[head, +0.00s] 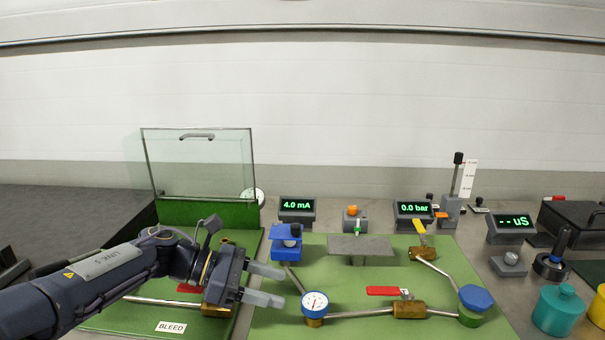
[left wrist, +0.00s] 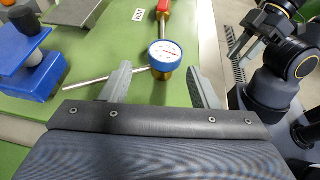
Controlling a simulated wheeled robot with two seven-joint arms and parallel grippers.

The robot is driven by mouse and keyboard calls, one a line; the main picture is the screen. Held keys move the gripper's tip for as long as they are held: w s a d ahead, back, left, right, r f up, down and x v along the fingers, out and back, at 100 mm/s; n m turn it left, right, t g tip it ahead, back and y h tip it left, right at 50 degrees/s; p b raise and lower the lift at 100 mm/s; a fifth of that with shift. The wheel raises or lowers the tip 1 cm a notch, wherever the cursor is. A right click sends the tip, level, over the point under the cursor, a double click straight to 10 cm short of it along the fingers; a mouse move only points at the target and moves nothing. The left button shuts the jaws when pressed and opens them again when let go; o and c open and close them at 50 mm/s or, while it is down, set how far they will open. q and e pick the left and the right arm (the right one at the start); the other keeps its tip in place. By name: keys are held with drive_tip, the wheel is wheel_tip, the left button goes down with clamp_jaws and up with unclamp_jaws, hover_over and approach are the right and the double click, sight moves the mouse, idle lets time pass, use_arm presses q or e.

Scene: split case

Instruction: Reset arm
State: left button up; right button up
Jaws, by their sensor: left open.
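My left arm reaches in from the left in the head view. Its gripper (head: 277,285) is open and empty, fingers pointing right, just left of a round pressure gauge (head: 315,302) with a blue rim. In the left wrist view the gauge (left wrist: 165,54) shows beyond and between the spread fingers (left wrist: 163,88), with no contact visible. A dark arm at the right of the left wrist view looks like my right arm, with its gripper (left wrist: 239,42) partly showing; its jaw opening is unclear. The right arm is absent from the head view.
A brass valve with a red handle (head: 388,291) and pipes lie on the green board right of the gripper. A blue block device (head: 286,241) stands behind it. A glass guard (head: 200,165) rises at the back left. A BLEED label (head: 171,327) lies below the arm.

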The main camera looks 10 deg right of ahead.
use_arm(q)
drive_tip(key=w+a+r+n+t+y, duration=0.1)
drive_tip(key=w+a+r+n+t, duration=0.2)
drive_tip(key=a+r+n+t, duration=0.6)
drive_tip(key=w+a+r+n+t+y, duration=0.1)
drive_tip(key=w+a+r+n+t, duration=0.2)
drive_tip(key=a+n+t, duration=0.7)
drive_tip(key=s+a+f+n+y, duration=0.35)
drive_tip(key=a+n+y, duration=0.4)
drive_tip(key=n, duration=0.95)
drive_tip(key=s+a+f+n+g+y, duration=0.2)
drive_tip(key=s+a+f+n+g, duration=0.1)
drive_tip(key=s+f+n, duration=0.3)
drive_tip(key=s+a+f+n+g+y, duration=0.2)
drive_tip(key=s+a+f+n+g, duration=0.1)
drive_tip(key=s+f+n, duration=0.3)
drive_tip(key=s+d+f+n+g+h, duration=0.25)
drive_tip(key=s+f+n, duration=0.2)
drive_tip(key=s, duration=0.25)
drive_tip(key=s+d+f+n+g+h, duration=0.1)
drive_tip(key=s+d+f+n+g, duration=0.15)
drive_tip(key=s+d+n, duration=0.35)
wheel_tip(320, 180, up, 14)
drive_tip(key=s+a+m+p, duration=0.1)
drive_tip(key=s+p, duration=0.1)
drive_tip(key=p, duration=1.3)
drive_tip(key=shift+a+r, duration=0.2)
drive_tip(key=shift+a, duration=0.2)
